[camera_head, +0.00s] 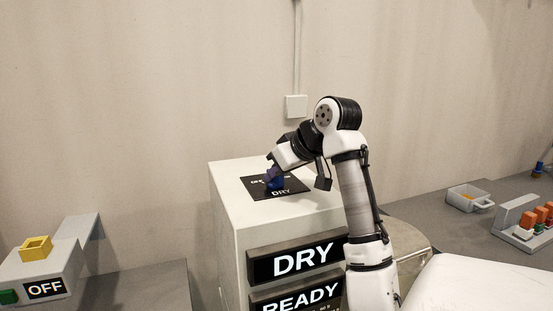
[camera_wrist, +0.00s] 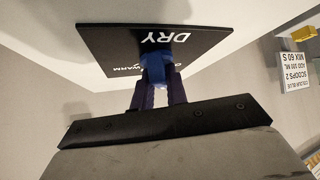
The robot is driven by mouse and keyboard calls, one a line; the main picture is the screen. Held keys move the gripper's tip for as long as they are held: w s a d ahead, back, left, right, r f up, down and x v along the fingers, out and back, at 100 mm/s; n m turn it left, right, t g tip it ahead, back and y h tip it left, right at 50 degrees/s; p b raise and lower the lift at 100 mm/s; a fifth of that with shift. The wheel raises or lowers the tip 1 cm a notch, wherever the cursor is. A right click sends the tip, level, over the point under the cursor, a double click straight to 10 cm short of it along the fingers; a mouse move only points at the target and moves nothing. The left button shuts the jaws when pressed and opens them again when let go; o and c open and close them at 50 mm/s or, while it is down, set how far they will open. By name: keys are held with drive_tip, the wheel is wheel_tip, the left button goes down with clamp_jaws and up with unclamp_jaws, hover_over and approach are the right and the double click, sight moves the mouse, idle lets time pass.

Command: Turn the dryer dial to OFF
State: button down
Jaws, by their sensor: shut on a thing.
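The dryer (camera_head: 228,215) is a white cabinet in the middle of the head view. A black dial plate (camera_head: 291,193) lies on its top, with DRY lettered at the near edge. The plate also fills the upper middle of the wrist view (camera_wrist: 110,45), where DRY and part of WARM can be read. The blue dial (camera_head: 276,183) sits on the plate. My gripper (camera_wrist: 156,80) is shut on the dial, its fingers either side of it. The dial's pointer is hidden, so its exact setting cannot be told.
The dryer's front signs (camera_head: 302,262) read DRY and READY. At left, a grey unit (camera_head: 60,268) has an OFF sign and a yellow square piece (camera_head: 36,248).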

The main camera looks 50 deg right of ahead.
drive_tip(key=shift+d+n+y+p, duration=0.1)
drive_tip(key=shift+n+y+p, duration=1.5)
drive_tip(key=shift+n+p, duration=0.4)
drive_tip(key=c, duration=1.4)
unclamp_jaws()
drive_tip(key=shift+r, duration=0.1)
drive_tip(key=b+v, duration=0.1)
drive_tip(key=v, duration=1.2)
drive_tip(key=shift+d+r+b, duration=0.2)
drive_tip(key=shift+r+b, duration=0.15)
drive_tip(key=shift+b, duration=0.05)
drive_tip(key=shift+s, duration=0.1)
